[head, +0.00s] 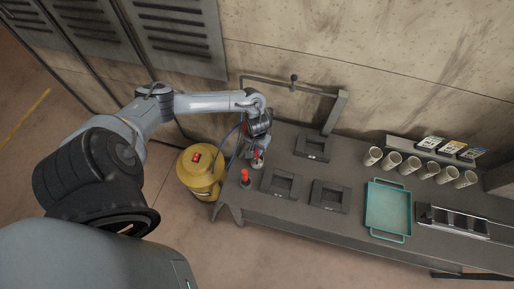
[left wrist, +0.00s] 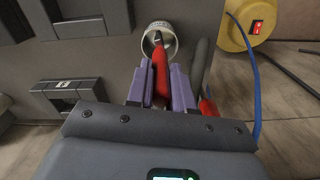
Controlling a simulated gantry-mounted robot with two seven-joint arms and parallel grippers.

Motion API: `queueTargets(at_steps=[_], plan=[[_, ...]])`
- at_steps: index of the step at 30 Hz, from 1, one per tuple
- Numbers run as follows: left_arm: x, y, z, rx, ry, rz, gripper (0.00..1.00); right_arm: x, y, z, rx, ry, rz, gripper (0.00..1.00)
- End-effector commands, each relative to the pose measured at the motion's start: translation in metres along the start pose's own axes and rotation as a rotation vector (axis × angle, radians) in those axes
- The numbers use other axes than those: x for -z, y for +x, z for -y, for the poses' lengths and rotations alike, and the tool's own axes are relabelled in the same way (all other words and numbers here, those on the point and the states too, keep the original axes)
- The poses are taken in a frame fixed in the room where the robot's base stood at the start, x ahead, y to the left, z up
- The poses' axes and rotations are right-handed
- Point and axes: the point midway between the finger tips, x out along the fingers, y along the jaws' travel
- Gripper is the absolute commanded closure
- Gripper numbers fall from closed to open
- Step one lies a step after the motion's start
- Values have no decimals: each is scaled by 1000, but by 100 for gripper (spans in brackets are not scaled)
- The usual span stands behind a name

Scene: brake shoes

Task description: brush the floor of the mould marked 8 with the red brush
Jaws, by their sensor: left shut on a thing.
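My left gripper (left wrist: 158,85) is shut on the red handle of the brush (left wrist: 160,70). The handle's end reaches into the mouth of a pale cup (left wrist: 170,33) on the table; the bristles are hidden. In the head view the left gripper (head: 257,153) is over the table's left end, above that cup. My right gripper is not in view.
A red-topped object (head: 245,176) stands at the table's left edge. A yellow canister (head: 202,176) is on the floor beside it. A teal tray (head: 388,209), several pale cups (head: 412,164) and a dark rack (head: 453,220) occupy the right. A bracket (head: 335,113) rises behind the back mould.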

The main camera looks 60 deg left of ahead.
Motion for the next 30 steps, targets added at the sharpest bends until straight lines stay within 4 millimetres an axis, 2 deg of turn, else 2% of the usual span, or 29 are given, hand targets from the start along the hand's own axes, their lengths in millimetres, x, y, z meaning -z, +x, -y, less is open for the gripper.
queueTargets(at_steps=[30], plan=[[0, 7, 0, 0, 0, 0, 100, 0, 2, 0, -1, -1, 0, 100]])
